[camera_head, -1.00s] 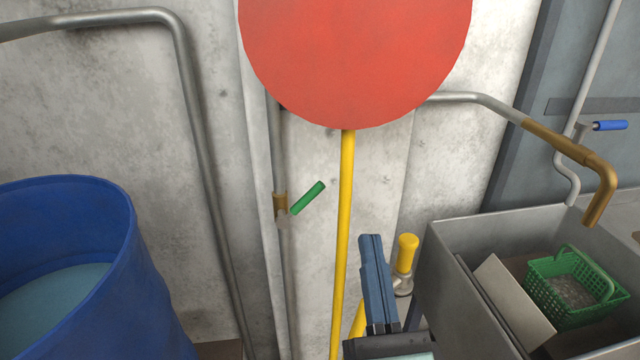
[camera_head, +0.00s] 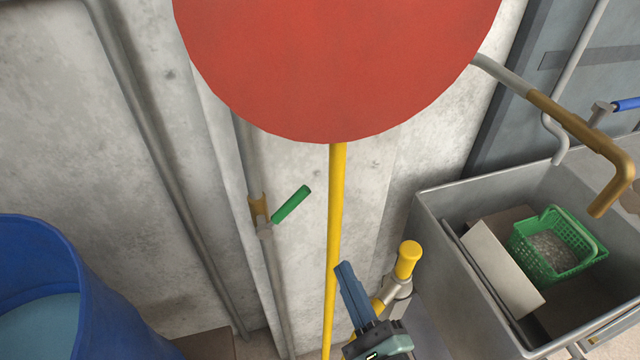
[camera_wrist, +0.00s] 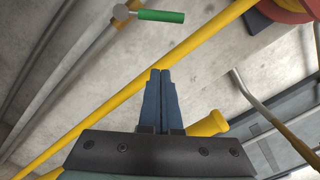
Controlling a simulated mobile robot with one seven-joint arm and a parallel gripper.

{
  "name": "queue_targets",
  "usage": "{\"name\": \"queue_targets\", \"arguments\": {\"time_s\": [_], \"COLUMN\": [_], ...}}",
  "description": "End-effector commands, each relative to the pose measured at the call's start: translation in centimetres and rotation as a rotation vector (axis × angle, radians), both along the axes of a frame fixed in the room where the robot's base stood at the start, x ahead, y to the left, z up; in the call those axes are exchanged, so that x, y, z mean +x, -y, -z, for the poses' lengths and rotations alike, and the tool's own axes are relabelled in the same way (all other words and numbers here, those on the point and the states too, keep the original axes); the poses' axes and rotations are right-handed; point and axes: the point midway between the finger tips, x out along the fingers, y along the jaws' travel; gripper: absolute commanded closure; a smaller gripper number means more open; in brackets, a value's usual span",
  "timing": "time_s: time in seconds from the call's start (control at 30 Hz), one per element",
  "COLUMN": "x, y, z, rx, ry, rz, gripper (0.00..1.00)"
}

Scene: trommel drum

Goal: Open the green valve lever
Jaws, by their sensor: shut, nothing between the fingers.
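The green valve lever (camera_head: 291,204) sits on a thin grey pipe with a brass fitting (camera_head: 258,208) against the concrete wall. It slants up to the right from the valve. My gripper (camera_head: 345,268) is shut and empty. It is below and to the right of the lever, apart from it. In the wrist view its blue fingers (camera_wrist: 160,72) are together.
A yellow post (camera_head: 334,230) with a large red disc (camera_head: 335,60) stands between my gripper and the lever in the picture. A yellow-handled valve (camera_head: 408,260) is close right of my gripper. A grey sink (camera_head: 440,215) holds a green basket (camera_head: 545,262). A blue barrel (camera_head: 75,265) stands left.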

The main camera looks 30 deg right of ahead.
Motion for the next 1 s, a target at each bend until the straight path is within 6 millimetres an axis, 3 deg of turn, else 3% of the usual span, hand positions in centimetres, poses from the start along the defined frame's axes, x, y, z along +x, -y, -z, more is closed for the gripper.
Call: {"name": "queue_targets", "arguments": {"time_s": [0.57,0.7,1.0], "x": [9.6,10.2,10.8], "y": [2.4,0.9,-0.2], "z": [-0.7,-2.4,-3.1], "rx": [0.000,0.001,0.001], "ry": [0.002,0.000,0.000], "rz": [-0.001,0.000,0.000], "gripper": [1.00,1.00,1.00]}}
